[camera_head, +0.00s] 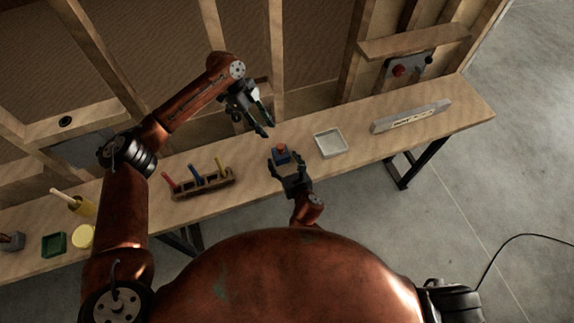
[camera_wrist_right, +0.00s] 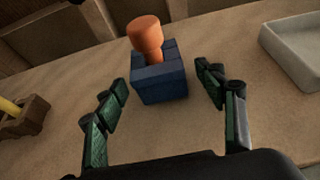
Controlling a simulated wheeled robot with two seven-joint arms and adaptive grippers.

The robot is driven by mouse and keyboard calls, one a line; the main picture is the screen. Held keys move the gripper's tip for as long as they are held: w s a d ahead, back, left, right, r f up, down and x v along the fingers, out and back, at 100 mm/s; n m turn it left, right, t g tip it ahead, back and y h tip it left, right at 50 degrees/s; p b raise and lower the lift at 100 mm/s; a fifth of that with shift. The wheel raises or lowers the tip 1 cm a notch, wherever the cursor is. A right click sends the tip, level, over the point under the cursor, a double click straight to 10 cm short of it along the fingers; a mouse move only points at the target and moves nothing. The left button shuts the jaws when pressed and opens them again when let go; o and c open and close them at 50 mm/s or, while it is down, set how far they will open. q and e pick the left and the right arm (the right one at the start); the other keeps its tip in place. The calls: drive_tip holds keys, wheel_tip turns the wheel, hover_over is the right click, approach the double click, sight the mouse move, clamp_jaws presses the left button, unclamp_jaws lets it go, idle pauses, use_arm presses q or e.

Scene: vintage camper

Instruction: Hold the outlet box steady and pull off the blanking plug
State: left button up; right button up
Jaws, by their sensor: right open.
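The outlet box (camera_head: 282,158) is a small dark blue block standing on the workbench. The orange blanking plug (camera_head: 282,148) sits upright in its top. In the right wrist view the blue box (camera_wrist_right: 160,84) and the orange plug (camera_wrist_right: 146,36) are just beyond my right fingers. My right gripper (camera_head: 286,163) is open, with one finger on each side of the view of the box; I cannot tell whether either touches it. My left gripper (camera_head: 269,130) is above and behind the bench, up and left of the box. Its fingers look apart and empty.
A pale tray (camera_head: 330,143) lies right of the box, and a grey level (camera_head: 411,116) farther right. A wooden rack (camera_head: 203,186) with colored-handled tools stands left. Wall studs rise behind the bench (camera_head: 465,98).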

sight(281, 146)
drive_tip(key=shift+x, duration=1.75)
drive_tip(key=shift+c, duration=0.5)
drive_tip(key=c, duration=1.3)
use_arm(q)
drive_tip(key=shift+o, duration=1.4)
drive_tip(key=shift+s+d+f+y, duration=0.2)
drive_tip(key=shift+d+y, duration=0.1)
drive_tip(key=d+m+y, duration=0.1)
drive_tip(key=s+d+f+t+y, duration=0.1)
drive_tip(key=s+d+m+y, duration=0.1)
drive_tip(key=d+y, duration=0.1)
drive_tip(key=shift+f+m+t, duration=0.3)
drive_tip(key=shift+t, duration=0.1)
drive_tip(key=shift+s+d+f+t+y, duration=0.1)
drive_tip(key=shift+d+t+y, duration=0.2)
drive_tip(key=shift+t, duration=0.1)
drive_tip(key=shift+f, duration=3.85)
